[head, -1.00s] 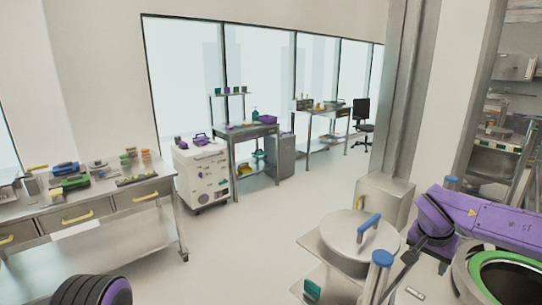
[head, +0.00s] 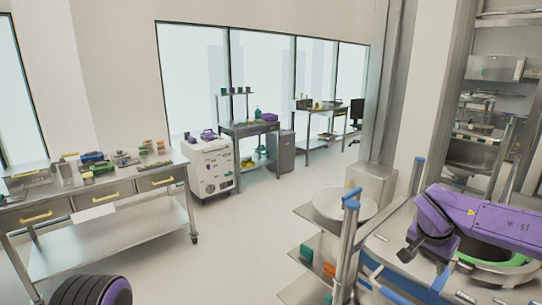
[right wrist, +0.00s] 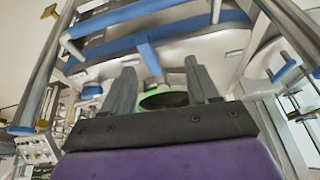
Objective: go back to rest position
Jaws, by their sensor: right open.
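My right arm comes in from the right in the head view, with my right gripper (head: 408,253) pointing down and left beside a round metal vessel with a green inner ring (head: 505,264). In the right wrist view the two grey fingers (right wrist: 160,78) stand apart with nothing held between them. A green round piece (right wrist: 163,100) shows beyond them, below blue-and-steel rails. My left gripper is not in view. A black and purple round part at the bottom left of the head view seems to be mine.
A metal cart with shelves, a round lid (head: 345,205) and blue-capped posts (head: 351,200) stands close by the right arm. A steel workbench (head: 110,242) with tools is on the left. A white cabinet (head: 211,167) stands further back. The floor between is clear.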

